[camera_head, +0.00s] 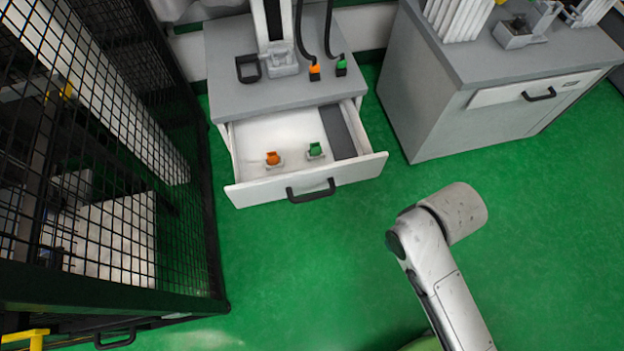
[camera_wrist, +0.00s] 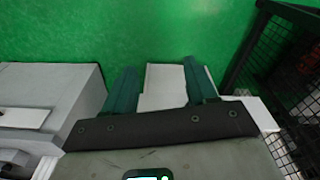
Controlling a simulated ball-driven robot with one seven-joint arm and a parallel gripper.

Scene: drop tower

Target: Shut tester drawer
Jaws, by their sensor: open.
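The tester drawer (camera_head: 358,170) is pulled out of the grey tester cabinet (camera_head: 285,95) in the head view. Its white front has a black bar handle (camera_head: 311,194). An orange piece (camera_head: 273,158) and a green piece (camera_head: 315,149) sit on the drawer floor. My gripper (camera_wrist: 160,72) shows in the wrist view with its two teal fingers apart. My arm is at the lower right in the head view, apart from the drawer; the fingers are hidden there. A pale surface shows between the fingers, and I cannot tell what it is.
A black mesh cage (camera_head: 110,110) stands left of the drawer. A second grey cabinet (camera_head: 440,120) with a shut drawer (camera_head: 535,95) stands to the right. The green floor (camera_head: 300,260) before the open drawer is clear.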

